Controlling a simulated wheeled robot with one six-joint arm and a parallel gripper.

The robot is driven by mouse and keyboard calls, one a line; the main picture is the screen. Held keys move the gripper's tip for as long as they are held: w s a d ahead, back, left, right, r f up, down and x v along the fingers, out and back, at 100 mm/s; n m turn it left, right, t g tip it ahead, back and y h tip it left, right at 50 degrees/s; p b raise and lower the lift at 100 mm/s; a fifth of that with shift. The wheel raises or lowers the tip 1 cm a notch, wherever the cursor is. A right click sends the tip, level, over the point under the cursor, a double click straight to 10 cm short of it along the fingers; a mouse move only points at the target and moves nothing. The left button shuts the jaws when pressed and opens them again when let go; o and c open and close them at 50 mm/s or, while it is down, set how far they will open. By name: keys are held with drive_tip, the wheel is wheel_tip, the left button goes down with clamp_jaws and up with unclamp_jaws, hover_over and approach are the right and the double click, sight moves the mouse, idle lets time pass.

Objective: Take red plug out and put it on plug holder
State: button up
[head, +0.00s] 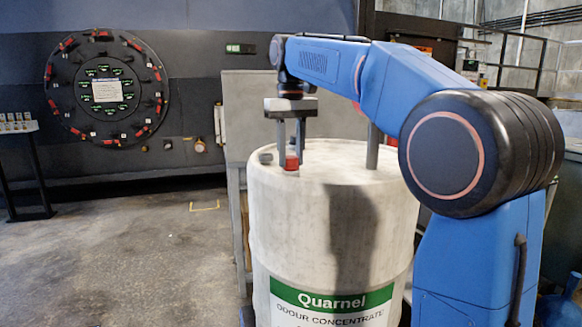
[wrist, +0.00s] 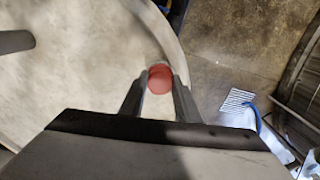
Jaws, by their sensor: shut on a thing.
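The red plug (head: 291,163) is at the top of the white drum (head: 270,215), near its left part. My gripper (head: 291,155) points straight down over it, with one finger on each side. In the wrist view the plug (wrist: 160,79) shows as a round red top between my two fingertips (wrist: 160,84), near the drum's rim (wrist: 168,38). The fingers are shut on it. I cannot tell whether its lower end sits in the drum's opening or is lifted clear. No plug holder can be made out with certainty.
A small grey block (head: 266,157) is left of the plug. A grey upright post (head: 373,146) stands on the drum's top. A stand (head: 17,127) with small items is at far left. A round dark hatch (head: 107,88) is on the back wall. The floor between is open.

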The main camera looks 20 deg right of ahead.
drive_tip(key=n, duration=0.3)
drive_tip(key=shift+n, duration=0.4)
drive_tip(key=shift+n, duration=1.2)
drive_tip(key=shift+r, duration=0.5)
drive_tip(key=shift+r, duration=2.25)
drive_tip(key=shift+r, duration=0.1)
